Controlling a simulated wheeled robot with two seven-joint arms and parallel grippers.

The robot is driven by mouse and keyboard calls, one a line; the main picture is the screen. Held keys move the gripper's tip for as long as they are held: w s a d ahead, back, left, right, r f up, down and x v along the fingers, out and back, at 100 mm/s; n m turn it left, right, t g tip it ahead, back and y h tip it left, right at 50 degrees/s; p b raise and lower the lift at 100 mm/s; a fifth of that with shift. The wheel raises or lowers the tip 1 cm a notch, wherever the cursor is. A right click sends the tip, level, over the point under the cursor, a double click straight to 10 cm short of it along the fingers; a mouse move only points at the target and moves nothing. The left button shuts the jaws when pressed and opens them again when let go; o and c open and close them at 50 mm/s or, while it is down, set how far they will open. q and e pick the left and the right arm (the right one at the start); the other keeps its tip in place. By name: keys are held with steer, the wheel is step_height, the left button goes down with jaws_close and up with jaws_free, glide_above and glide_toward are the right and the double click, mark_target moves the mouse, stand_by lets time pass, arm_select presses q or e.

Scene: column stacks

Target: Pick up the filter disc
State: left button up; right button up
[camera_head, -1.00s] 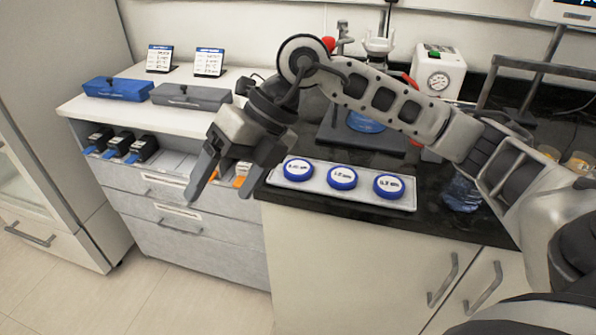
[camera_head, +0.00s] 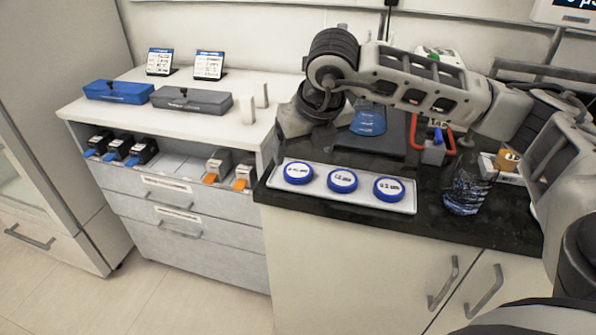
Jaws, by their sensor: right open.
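Three round filter discs with blue rims and white labelled tops lie in a row on a pale tray (camera_head: 315,200): the left disc (camera_head: 298,173), the middle disc (camera_head: 342,181) and the right disc (camera_head: 389,189). The label print is too small to read surely. My right gripper (camera_head: 290,133) is above and behind the left end of the tray, apart from the discs. It is open, with its fingers largely hidden by its own body. No disc is in its grasp. My left gripper is not in view.
The tray lies along the front edge of the black counter (camera_head: 430,222). A clear vessel (camera_head: 467,190) stands to its right, and a blue-filled vessel (camera_head: 369,120) behind it. Blue (camera_head: 118,92) and grey (camera_head: 190,101) boxes sit on the white counter.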

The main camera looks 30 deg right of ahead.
mark_target(298, 170)
steer(key=x, duration=0.6)
steer(key=shift+f+p, duration=0.2)
steer(key=shift+p, duration=0.1)
steer(key=c, duration=1.1)
